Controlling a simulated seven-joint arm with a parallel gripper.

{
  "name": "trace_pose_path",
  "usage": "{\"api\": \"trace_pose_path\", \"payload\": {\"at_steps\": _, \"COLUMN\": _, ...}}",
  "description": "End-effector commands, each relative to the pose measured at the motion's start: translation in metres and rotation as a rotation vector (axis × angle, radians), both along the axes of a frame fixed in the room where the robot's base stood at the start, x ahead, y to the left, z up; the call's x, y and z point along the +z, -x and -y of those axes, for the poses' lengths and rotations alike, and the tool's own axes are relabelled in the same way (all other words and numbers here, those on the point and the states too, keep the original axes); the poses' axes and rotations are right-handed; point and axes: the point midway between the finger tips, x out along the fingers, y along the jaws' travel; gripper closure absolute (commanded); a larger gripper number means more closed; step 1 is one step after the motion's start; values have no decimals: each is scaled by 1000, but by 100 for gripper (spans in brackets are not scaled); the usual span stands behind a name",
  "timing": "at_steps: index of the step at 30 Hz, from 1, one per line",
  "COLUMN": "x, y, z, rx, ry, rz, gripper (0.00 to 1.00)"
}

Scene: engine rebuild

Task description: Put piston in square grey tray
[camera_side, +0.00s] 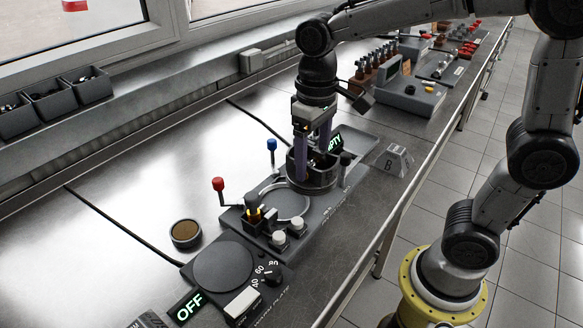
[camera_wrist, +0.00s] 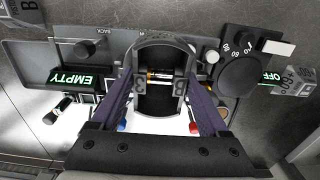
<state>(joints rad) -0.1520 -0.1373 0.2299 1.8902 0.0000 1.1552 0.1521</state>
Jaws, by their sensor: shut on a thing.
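The piston (camera_side: 318,178) is a dark grey hollow cylinder between the two purple fingers of my gripper (camera_side: 312,158). In the wrist view the piston (camera_wrist: 160,42) shows its dark hollow inside, with a bright pin across it. My gripper (camera_wrist: 161,88) is shut on its sides. The piston is over the far part of the black fixture; its exact height is unclear. The square grey tray (camera_side: 364,143) is at the fixture's far end, just beyond the piston, partly hidden by my gripper and the EMPTY sign. The tray also shows at the left of the wrist view (camera_wrist: 22,52).
A round seat (camera_side: 288,203) lies nearer on the fixture, with red (camera_side: 218,184) and blue (camera_side: 272,145) knobbed levers beside it. The warm plate (camera_side: 223,264) is in front. A small brown-filled dish (camera_side: 186,233) stands left. A block marked B (camera_side: 394,162) is right of the tray.

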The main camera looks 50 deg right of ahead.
Motion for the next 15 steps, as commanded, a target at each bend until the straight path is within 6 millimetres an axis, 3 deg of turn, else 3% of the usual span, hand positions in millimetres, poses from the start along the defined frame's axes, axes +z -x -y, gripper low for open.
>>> {"api": "trace_pose_path", "payload": {"at_steps": 6, "x": 20, "y": 44, "z": 7, "rx": 0, "ry": -1, "rz": 4, "gripper": 100}}
{"api": "trace_pose_path", "payload": {"at_steps": 15, "x": 32, "y": 68, "z": 10, "rx": -2, "ry": 0, "rz": 1, "gripper": 100}}
